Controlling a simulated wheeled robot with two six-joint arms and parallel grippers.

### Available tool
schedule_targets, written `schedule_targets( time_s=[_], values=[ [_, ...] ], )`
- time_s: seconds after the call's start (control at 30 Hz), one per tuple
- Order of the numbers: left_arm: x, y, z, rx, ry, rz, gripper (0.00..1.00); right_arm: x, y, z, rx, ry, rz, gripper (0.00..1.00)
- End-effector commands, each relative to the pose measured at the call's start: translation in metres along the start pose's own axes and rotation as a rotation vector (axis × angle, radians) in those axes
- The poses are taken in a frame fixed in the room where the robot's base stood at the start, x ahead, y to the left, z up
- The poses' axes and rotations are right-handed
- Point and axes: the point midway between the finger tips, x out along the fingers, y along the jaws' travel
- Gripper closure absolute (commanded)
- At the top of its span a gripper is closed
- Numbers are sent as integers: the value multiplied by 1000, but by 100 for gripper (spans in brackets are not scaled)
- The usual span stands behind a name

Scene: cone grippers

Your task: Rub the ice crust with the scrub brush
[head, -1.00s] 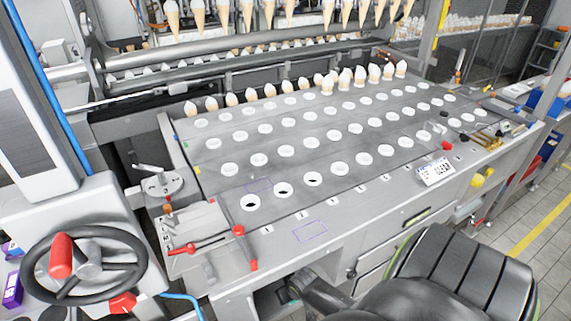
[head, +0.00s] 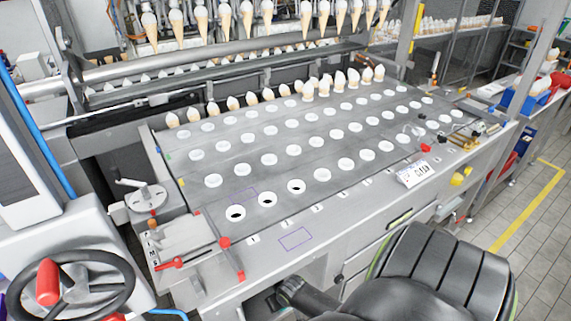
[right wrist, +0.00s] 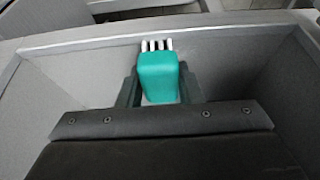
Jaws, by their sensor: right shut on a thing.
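The scrub brush (right wrist: 158,76) shows in the right wrist view as a teal block with white bristles at its far end. My right gripper (right wrist: 158,88) is shut on it, one dark finger on each side. The brush is inside or just above a grey open-topped box (right wrist: 60,68); I cannot tell whether it touches the bottom. I cannot make out the ice crust for sure in either view. Neither gripper shows in the head view, and my left gripper is in no view.
A long metal table (head: 330,190) has rows of round white-rimmed holes and ice cream cones (head: 340,82) along its back. A black seat (head: 430,270) is in front.

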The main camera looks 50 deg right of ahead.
Motion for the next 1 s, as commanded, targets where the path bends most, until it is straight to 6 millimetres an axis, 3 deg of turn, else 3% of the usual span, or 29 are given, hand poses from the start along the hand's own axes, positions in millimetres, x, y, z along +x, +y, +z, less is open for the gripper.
schedule_targets(
  time_s=[0.7,1.0],
  values=[
    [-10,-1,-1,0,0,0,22,2,-46,1,-1,1,-2,86],
    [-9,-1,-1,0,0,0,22,3,-48,2,1,-1,-1,86]
  ],
)
